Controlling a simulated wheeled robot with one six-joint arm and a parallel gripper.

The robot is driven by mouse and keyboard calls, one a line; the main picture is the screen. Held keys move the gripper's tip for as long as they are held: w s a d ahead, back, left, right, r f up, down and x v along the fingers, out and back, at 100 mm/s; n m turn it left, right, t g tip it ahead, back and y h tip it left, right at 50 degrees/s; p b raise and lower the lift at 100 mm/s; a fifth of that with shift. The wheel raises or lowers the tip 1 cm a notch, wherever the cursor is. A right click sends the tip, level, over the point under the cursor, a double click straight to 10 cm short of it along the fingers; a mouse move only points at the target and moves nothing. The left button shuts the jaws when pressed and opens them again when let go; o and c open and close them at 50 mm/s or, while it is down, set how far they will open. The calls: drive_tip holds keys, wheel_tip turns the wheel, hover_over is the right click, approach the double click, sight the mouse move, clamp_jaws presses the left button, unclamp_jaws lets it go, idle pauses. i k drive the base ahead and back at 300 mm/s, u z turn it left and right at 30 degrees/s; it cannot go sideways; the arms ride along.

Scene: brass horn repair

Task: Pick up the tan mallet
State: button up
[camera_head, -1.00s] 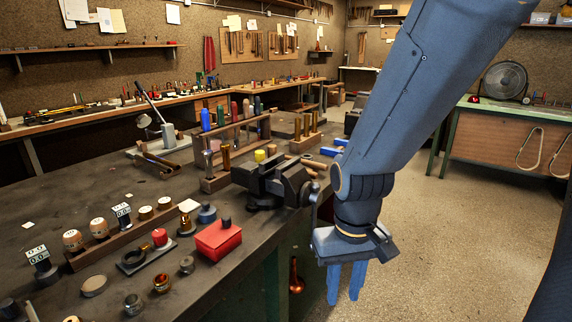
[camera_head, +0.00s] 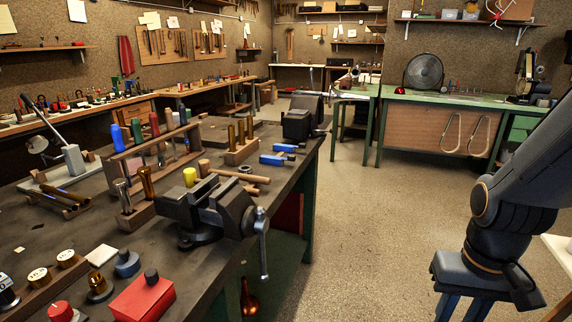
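A tan wooden mallet (camera_head: 240,175) seems to lie on the dark workbench (camera_head: 100,234), behind the black vise (camera_head: 205,207). Its pale head is at the left and its handle points right; the vise and nearby things partly crowd it. My gripper (camera_head: 462,308) is at the bottom right, over the open floor and well to the right of the bench. Its two blue fingers are apart with nothing seen between them. Their tips are cut off by the lower edge of the picture.
Blue clamps or tools (camera_head: 278,159) lie near the bench's right edge. A red box (camera_head: 143,299) and a rack of colored handles (camera_head: 150,150) stand on the bench. Free floor (camera_head: 385,230) lies between the bench and my arm. A green bench (camera_head: 450,97) stands behind.

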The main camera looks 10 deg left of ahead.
sight(205, 166)
drive_tip(key=z, duration=0.25)
drive_tip(key=i, duration=0.8)
drive_tip(key=u, duration=1.05)
